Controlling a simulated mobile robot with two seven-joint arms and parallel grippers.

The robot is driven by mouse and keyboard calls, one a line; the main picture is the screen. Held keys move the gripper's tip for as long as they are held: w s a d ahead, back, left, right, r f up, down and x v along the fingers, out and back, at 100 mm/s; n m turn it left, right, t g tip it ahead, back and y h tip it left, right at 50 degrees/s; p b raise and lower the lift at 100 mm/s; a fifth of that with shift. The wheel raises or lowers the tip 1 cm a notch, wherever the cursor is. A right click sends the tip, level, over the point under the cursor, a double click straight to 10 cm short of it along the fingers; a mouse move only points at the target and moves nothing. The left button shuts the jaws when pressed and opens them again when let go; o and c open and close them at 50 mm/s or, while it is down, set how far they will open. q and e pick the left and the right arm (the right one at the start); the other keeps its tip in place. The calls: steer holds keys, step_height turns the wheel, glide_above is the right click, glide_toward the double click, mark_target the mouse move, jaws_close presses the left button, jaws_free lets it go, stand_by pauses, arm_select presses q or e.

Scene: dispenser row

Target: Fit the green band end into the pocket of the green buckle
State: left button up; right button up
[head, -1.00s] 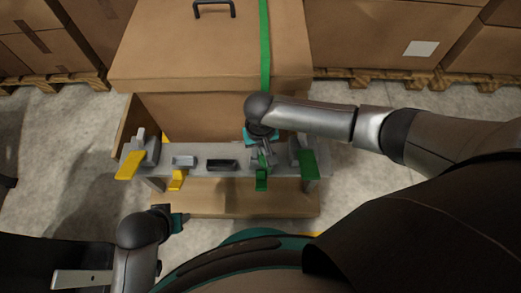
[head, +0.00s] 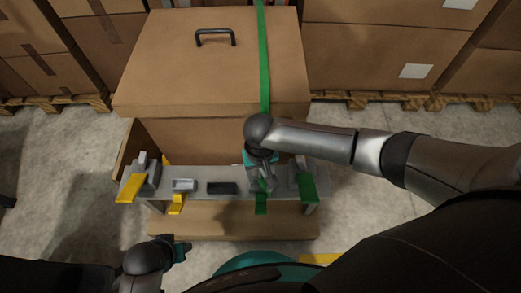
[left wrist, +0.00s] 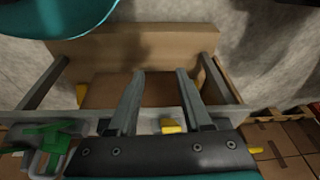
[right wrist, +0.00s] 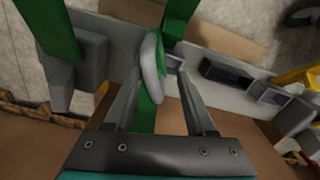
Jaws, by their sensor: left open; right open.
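The green band (head: 264,60) hangs over the big carton and drops behind my right gripper (head: 262,178). In the right wrist view a green strip (right wrist: 147,118) and a grey loop-shaped piece (right wrist: 153,68) lie between the fingers of my right gripper (right wrist: 163,108). The fingers are open, with gaps beside the strip. A green tab (head: 261,206) hangs at the bench's front edge below the gripper. A grey fitting with a wide green lever (head: 308,187) stands to its right. I cannot tell whether the band end touches a pocket. My left gripper (left wrist: 158,85) is open and empty, low in front of the bench.
The grey bench (head: 210,172) also carries a grey fitting with a yellow lever (head: 131,188), a small grey block with a yellow tab (head: 176,204) and a dark block (head: 220,188). The large carton (head: 215,70) stands behind. Bare floor lies to either side.

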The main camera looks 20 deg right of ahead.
step_height(320, 180, up, 3)
steer(key=shift+r+p, duration=0.2)
steer(key=shift+p, duration=0.7)
steer(key=shift+r+p, duration=0.55)
steer(key=shift+r, duration=0.4)
step_height(320, 180, up, 2)
steer(key=shift+p, duration=0.55)
step_height(320, 180, up, 2)
steer(key=shift+p, duration=0.6)
arm_select(q)
steer(key=s+a+f+p, duration=0.2)
steer(key=s+a+f, duration=0.4)
steer(key=s+f, duration=0.3)
steer(key=shift+s+a+f+g+y, duration=0.3)
steer(key=shift+s+f, duration=0.05)
steer(key=shift+f, duration=0.35)
arm_select(e)
steer(key=shift+r, duration=1.95)
